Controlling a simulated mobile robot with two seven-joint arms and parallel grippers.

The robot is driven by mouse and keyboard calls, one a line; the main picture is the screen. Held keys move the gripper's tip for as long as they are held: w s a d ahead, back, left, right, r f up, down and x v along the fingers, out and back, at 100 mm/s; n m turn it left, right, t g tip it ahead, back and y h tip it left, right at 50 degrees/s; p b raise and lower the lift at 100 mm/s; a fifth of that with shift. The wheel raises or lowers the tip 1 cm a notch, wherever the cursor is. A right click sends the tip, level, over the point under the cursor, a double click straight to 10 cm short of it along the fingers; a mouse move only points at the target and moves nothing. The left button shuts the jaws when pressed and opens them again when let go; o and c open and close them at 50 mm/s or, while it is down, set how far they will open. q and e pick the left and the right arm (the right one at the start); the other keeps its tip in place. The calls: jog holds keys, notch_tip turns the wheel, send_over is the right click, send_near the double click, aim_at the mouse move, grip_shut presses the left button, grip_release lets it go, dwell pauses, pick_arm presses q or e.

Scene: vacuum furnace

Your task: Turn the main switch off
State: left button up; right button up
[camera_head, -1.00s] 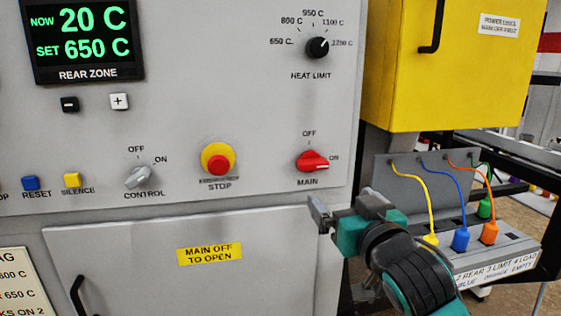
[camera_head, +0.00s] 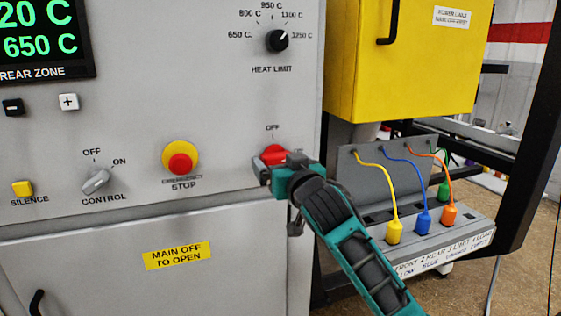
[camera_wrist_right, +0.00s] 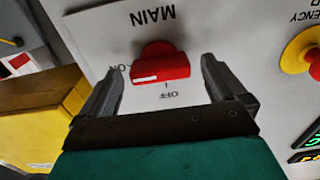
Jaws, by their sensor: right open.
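The red main switch (camera_head: 273,153) is on the grey panel under an OFF mark, partly hidden by my right gripper (camera_head: 270,174) in the head view. In the right wrist view the red knob (camera_wrist_right: 160,62) appears upside down. Its white-marked end points toward the ON label, with OFF (camera_wrist_right: 172,95) beside it. My right gripper (camera_wrist_right: 162,70) is open, with one finger on each side of the knob and visible gaps between. Whether the fingertips touch the panel cannot be told. My left gripper is not in view.
The red and yellow emergency stop (camera_head: 180,160) and the control knob (camera_head: 96,181) are left of the switch. The heat limit knob (camera_head: 277,41) is above it. A yellow box (camera_head: 425,70) and a plug tray (camera_head: 440,240) with coloured cables stand at the right.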

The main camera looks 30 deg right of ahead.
jog(key=shift+w+d, duration=0.1)
jog(key=shift+w, duration=0.35)
jog(key=c, duration=1.1)
